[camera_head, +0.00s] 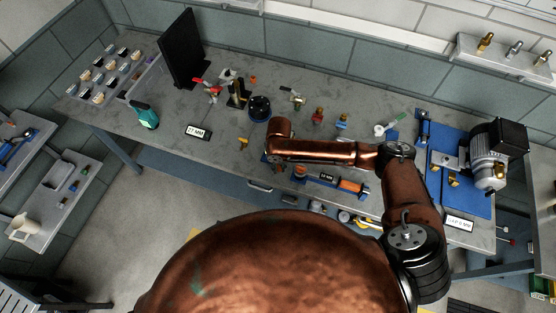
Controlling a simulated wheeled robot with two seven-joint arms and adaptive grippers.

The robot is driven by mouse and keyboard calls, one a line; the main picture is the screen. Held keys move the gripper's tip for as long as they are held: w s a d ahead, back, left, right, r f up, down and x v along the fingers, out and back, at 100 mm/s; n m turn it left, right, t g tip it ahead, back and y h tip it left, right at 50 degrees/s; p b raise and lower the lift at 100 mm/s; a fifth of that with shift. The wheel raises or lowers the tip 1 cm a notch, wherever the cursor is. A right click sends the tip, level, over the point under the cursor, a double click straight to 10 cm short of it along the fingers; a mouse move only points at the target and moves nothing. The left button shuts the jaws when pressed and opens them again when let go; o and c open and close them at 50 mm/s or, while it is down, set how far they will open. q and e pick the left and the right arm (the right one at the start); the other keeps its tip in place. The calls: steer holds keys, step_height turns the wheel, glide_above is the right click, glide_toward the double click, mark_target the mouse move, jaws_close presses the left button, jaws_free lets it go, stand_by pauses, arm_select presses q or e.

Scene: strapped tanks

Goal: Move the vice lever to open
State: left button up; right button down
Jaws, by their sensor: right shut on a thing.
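My right arm reaches in from the right and across the bench. Its right gripper (243,97) looks dark and small beyond the wrist. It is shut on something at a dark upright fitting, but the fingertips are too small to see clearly. The vice and its lever cannot be told apart for certain; the contact lies among the dark and brass parts there. Red-handled fittings (212,90) are just left of the gripper. My left gripper does not show.
A tray of small parts (149,81) is at left. My large copper-coloured body hides the lower middle.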

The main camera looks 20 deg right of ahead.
steer(key=shift+a+r+m+p, duration=0.2)
steer(key=shift+a+m+p, duration=0.5)
steer(key=shift+m, duration=0.1)
steer(key=shift+w+a+f+m, duration=0.15)
steer(key=shift+a+f+m, duration=0.05)
steer(key=shift+m, duration=0.4)
steer(key=shift+p, duration=0.3)
steer(key=shift+w+a+r+m+p, duration=0.1)
steer(key=shift+a+r+m+p, duration=0.1)
steer(key=shift+a+m+p, duration=0.45)
steer(key=shift+w+a+m+p, duration=0.35)
steer(key=shift+m+p, duration=0.2)
steer(key=shift+m, duration=0.3)
steer(key=shift+a+f+m, duration=0.1)
steer(key=shift+f+m, duration=0.1)
steer(key=shift+m, duration=0.1)
